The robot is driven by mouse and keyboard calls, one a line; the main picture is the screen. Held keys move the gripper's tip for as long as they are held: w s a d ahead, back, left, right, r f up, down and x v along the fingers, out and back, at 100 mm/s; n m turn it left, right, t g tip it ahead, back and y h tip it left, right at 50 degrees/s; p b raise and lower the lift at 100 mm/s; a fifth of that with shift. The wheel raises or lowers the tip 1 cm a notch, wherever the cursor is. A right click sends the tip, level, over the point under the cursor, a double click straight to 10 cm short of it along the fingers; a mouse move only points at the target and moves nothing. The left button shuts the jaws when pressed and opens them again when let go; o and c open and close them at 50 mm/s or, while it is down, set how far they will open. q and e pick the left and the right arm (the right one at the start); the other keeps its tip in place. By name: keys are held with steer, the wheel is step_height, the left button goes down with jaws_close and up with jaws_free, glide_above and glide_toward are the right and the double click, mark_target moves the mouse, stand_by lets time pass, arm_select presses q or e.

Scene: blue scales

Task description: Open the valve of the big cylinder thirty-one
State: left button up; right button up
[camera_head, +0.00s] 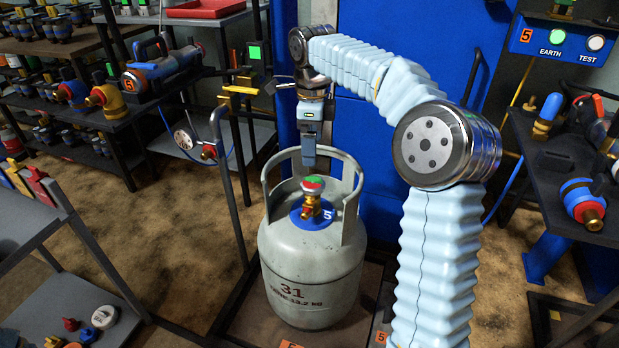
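The big grey cylinder (311,275) stands upright in the middle of the head view, marked 31 on its front. Its raised collar has two uprights and a curved rim (352,205). Inside the collar is a brass valve (311,203) with a red and green top knob (313,184), above a blue disc (304,219) marked 5. My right arm reaches in from the lower right and bends down over the cylinder. My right gripper (308,158) points down just above and slightly behind the knob, seemingly apart from it. Its finger gap does not show clearly. My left gripper is not in view.
A blue cabinet (420,60) stands behind the cylinder. Shelves with regulators and a blue device (160,65) are at left. A dark bench (550,165) with fittings and an EARTH/TEST box (562,40) is at right. A metal post (237,190) stands close left of the cylinder.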

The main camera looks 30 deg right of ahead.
mark_target(312, 182)
step_height(312, 182, down, 10)
steer(key=shift+f+b, duration=0.15)
steer(key=shift+b, duration=0.9)
steer(key=c, duration=1)
steer(key=shift+c, duration=0.2)
